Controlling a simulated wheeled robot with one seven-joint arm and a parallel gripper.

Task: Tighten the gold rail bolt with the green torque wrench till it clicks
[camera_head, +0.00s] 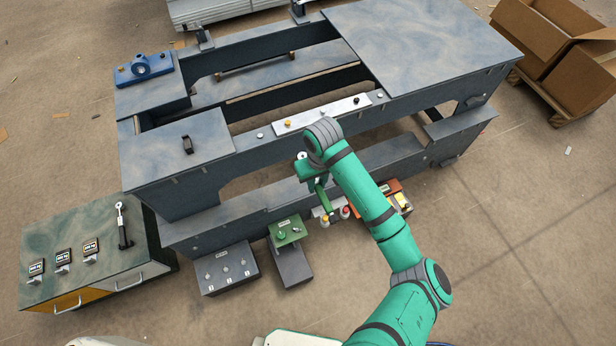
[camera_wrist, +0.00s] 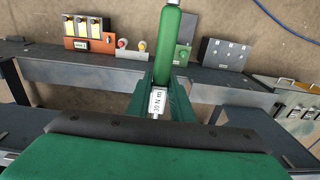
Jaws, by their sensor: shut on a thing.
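The gold rail bolt (camera_head: 287,124) sits near the left end of a pale rail plate (camera_head: 322,115) on the bench frame's front beam. A black bolt (camera_head: 356,101) is near the plate's right end. My gripper (camera_head: 312,178) is in front of the beam, below and to the right of the gold bolt and apart from it. It is shut on the green torque wrench (camera_head: 322,198). In the wrist view, the wrench's green handle (camera_wrist: 169,45) points away from my gripper, with a "30 N m" label near the jaws.
A green stand (camera_head: 287,232), a grey box (camera_head: 227,269), push buttons and an orange box (camera_head: 400,200) line the frame's front. A cabinet (camera_head: 85,265) bearing a black wrench (camera_head: 123,227) is at left. A blue block (camera_head: 142,67) sits on the frame. Cardboard boxes (camera_head: 545,40) stand at far right.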

